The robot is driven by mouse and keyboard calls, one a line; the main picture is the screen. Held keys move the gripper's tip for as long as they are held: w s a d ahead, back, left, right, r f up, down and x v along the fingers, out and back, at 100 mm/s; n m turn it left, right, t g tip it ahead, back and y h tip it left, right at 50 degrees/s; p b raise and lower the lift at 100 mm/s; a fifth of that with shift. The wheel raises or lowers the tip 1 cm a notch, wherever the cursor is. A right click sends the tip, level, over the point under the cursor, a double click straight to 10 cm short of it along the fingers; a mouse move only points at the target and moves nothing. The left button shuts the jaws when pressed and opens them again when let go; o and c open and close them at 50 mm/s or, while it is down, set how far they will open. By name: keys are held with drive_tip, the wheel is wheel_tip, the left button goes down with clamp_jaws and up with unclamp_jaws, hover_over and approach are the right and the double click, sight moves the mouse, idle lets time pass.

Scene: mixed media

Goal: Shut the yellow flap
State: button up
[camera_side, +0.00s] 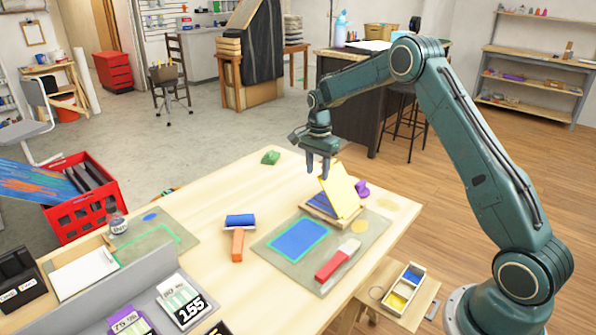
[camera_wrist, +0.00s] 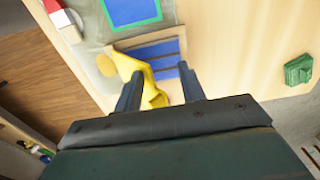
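The yellow flap (camera_side: 341,191) stands raised and tilted on a low wooden case with blue panels (camera_side: 319,206) near the table's right side. In the wrist view the flap (camera_wrist: 132,68) is seen nearly edge-on, and the case's blue panel (camera_wrist: 165,47) is uncovered. My gripper (camera_side: 318,172) points down above and just left of the flap's top. Its two fingers are apart with nothing held between them, as the wrist view of my gripper (camera_wrist: 160,72) shows. Part of the flap passes behind the left finger there; whether they touch I cannot tell.
A purple object (camera_side: 361,188) lies right behind the flap. A grey mat (camera_side: 285,262) in front carries a blue rectangle and a red-handled scraper (camera_side: 337,260). A blue roller (camera_side: 239,221) lies left. A green block (camera_side: 270,157) sits at the back. Bare table separates them.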

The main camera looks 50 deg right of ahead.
drive_tip(key=shift+r, duration=0.1)
drive_tip(key=shift+r, duration=2.4)
drive_tip(key=shift+c, duration=0.2)
drive_tip(key=c, duration=0.4)
drive_tip(key=shift+s+d+r, duration=0.1)
drive_tip(key=shift+d+r, duration=0.05)
drive_tip(key=shift+d, duration=0.15)
drive_tip(key=c, duration=0.3)
drive_tip(key=d, duration=0.1)
drive_tip(key=s+d+r, duration=0.1)
drive_tip(key=d+r, duration=0.1)
drive_tip(key=shift+s+d, duration=0.3)
drive_tip(key=shift+d, duration=0.1)
clamp_jaws()
drive_tip(key=shift+f, duration=0.2)
